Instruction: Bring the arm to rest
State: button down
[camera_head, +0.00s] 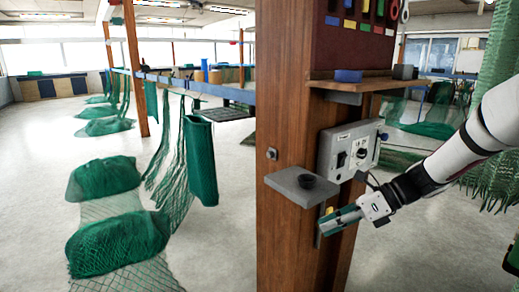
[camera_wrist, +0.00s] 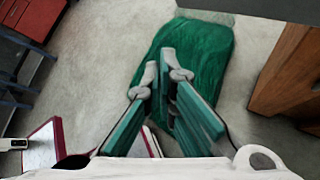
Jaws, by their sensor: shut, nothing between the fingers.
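My arm (camera_head: 455,160) reaches in from the right in the head view, angled down to the left. My gripper (camera_head: 327,224) is in front of the wooden post (camera_head: 290,130), below the grey control box (camera_head: 349,149) and just below and right of the small grey shelf (camera_head: 300,186). In the wrist view my gripper (camera_wrist: 164,76) shows its two green fingers brought together at the tips, with nothing held. Beyond them a green net bundle (camera_wrist: 205,50) lies on the floor. Whether the fingers touch the post or the bracket cannot be told.
A wooden shelf (camera_head: 366,84) above the control box carries a blue box (camera_head: 348,76). Green nets (camera_head: 103,178) lie on the left floor, and another net (camera_head: 490,110) hangs at the right. Pale floor (camera_head: 225,250) left of the post is clear.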

jog(key=s+d+r+n+t+h+p, duration=0.1)
jog(key=s+r+n+h+p, duration=0.2)
jog(key=s+r+n+h, duration=0.2)
jog(key=s+d+r+n+t+h+p, duration=0.1)
jog(key=s+r+n+h+p, duration=0.3)
jog(key=s+r+n, duration=0.7)
jog(key=s+n+h, duration=0.1)
jog(key=s+n, duration=0.8)
jog(key=s, duration=0.7)
jog(key=shift+s+d+r+t+h, duration=0.15)
jog(key=shift+s+r+t+h, duration=0.15)
jog(key=shift+s+h, duration=0.1)
